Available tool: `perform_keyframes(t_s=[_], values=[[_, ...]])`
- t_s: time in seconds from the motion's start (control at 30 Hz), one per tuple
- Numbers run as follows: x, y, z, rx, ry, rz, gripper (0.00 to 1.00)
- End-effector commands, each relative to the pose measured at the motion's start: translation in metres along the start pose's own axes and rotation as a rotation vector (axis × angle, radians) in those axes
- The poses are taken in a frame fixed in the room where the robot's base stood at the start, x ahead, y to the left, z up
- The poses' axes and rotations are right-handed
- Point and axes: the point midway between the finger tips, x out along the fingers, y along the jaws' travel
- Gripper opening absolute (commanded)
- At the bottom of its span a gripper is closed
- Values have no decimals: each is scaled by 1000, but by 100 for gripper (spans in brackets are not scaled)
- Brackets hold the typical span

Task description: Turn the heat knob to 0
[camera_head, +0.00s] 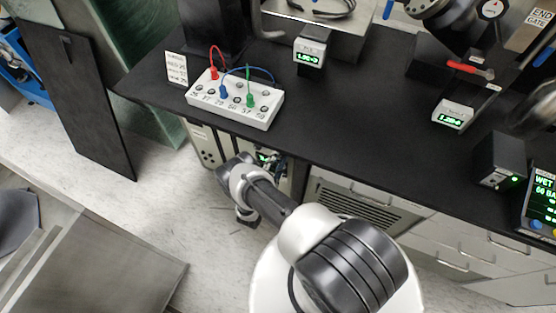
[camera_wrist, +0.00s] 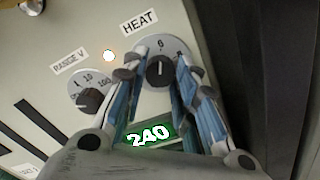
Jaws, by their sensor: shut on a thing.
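The heat knob (camera_wrist: 159,71) is a black round knob with a white pointer line, below a HEAT label (camera_wrist: 139,22) on a pale panel in the wrist view. In the head view my gripper reaches the panel under the bench, and the arm hides the knob.
A RANGE V knob (camera_wrist: 92,100) sits left of the heat knob, with a lit orange lamp (camera_wrist: 109,56) between them. The black bench top (camera_head: 345,120) overhangs the panel. A white terminal block (camera_head: 236,100) with coloured leads stands on the bench. Open floor lies to the left.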

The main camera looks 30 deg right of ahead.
Motion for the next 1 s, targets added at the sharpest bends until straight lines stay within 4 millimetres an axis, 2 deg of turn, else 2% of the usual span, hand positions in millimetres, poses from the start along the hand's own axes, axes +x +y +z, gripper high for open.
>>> perform_keyframes(t_s=[0.17, 0.53, 1.0], values=[[0, 0, 0, 0, 0, 0, 3], [0, 0, 0, -68, 0, 0, 3], [0, 0, 0, -452, 1, 0, 3]])
